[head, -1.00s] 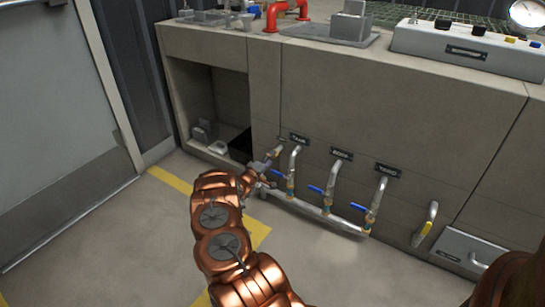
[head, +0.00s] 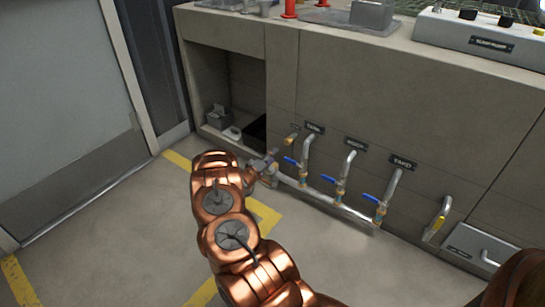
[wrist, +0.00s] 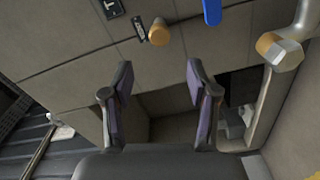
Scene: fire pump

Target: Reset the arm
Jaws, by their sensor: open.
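My copper arm reaches from the bottom of the head view toward the lower left of the pump cabinet (head: 340,75). My gripper (head: 274,158) is at the arm's end, just left of the first blue-handled valve (head: 290,160). In the wrist view the two fingers of my gripper (wrist: 160,85) stand apart with nothing between them. Beyond the fingers are the cabinet's panels and a small brass-coloured knob (wrist: 159,32), which also shows in the head view (head: 291,139). The knob is not touched by the fingers.
Several silver pipes with blue valve levers join a low horizontal pipe (head: 325,203) along the cabinet front. A yellow-handled pipe (head: 437,220) is to the right. An open recess (head: 225,85) holds small items. A grey door (head: 65,110) is at left; the floor (head: 120,235) before it is clear.

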